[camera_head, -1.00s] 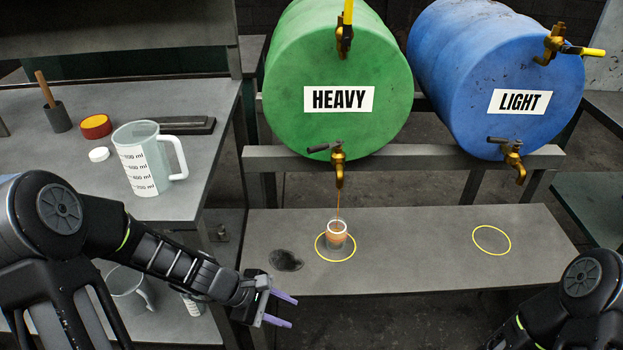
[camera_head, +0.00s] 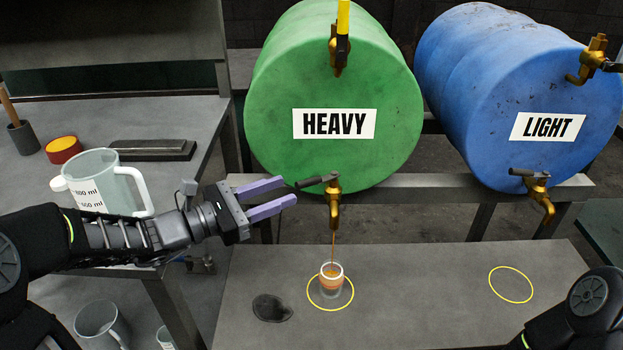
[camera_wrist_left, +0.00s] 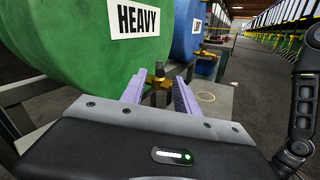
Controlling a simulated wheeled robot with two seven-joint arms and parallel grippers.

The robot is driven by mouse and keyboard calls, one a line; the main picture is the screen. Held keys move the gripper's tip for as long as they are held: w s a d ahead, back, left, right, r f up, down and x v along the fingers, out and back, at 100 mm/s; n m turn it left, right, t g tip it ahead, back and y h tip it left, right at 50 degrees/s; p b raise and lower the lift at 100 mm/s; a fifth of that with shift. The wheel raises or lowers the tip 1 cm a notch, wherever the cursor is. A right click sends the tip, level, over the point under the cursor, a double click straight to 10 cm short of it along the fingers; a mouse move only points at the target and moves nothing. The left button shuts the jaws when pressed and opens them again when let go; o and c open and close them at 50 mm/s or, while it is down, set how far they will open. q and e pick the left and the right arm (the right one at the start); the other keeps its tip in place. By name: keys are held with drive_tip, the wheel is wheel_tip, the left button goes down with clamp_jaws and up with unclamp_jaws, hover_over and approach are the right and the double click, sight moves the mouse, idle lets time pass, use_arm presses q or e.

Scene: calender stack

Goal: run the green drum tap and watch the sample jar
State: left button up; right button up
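The green drum (camera_head: 330,90) labelled HEAVY lies on a rack. Its lower brass tap (camera_head: 333,195) has a dark lever pointing left, and a thin brown stream runs from it. The stream falls into the small clear sample jar (camera_head: 331,282), which stands inside a yellow ring on the bench and holds some orange-brown liquid. My left gripper (camera_head: 281,195) is open and empty, just left of the tap lever. In the left wrist view, the tap (camera_wrist_left: 158,76) shows between the two purple fingers. My right gripper is out of view; only part of my right arm shows.
The blue drum (camera_head: 520,90) labelled LIGHT lies to the right, above an empty yellow ring (camera_head: 511,284). A dark stain (camera_head: 272,308) is left of the jar. A measuring jug (camera_head: 105,180) stands on the left table behind my left arm.

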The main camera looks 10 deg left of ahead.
sight(310, 179)
use_arm(q)
drive_tip(key=shift+x, duration=3.9)
drive_tip(key=shift+c, duration=0.3)
clamp_jaws()
